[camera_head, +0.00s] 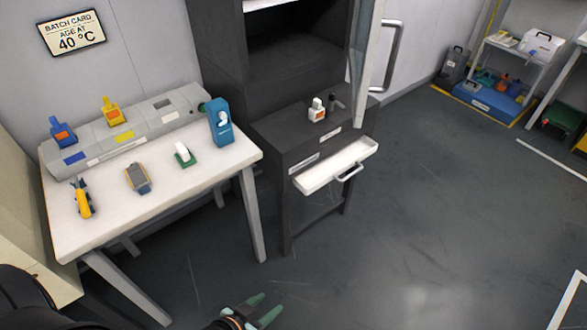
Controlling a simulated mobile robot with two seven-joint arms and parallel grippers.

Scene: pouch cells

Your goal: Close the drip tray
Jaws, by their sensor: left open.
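The drip tray (335,169) is a shallow white drawer with a grey bar handle (350,173) on its front. It stands pulled out from the dark cabinet (290,135), below the cabinet's ledge. My left gripper (263,313) shows at the bottom edge, with green fingertips spread apart and nothing between them. It is over the floor, well apart from the tray and nearer to me. My right gripper is not in view.
The cabinet's upper door (372,60) stands open with a long handle. Small bottles (317,110) stand on the ledge. A white table (215,155) with tools and a grey rack is at left. The floor (420,230) right of the tray is clear.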

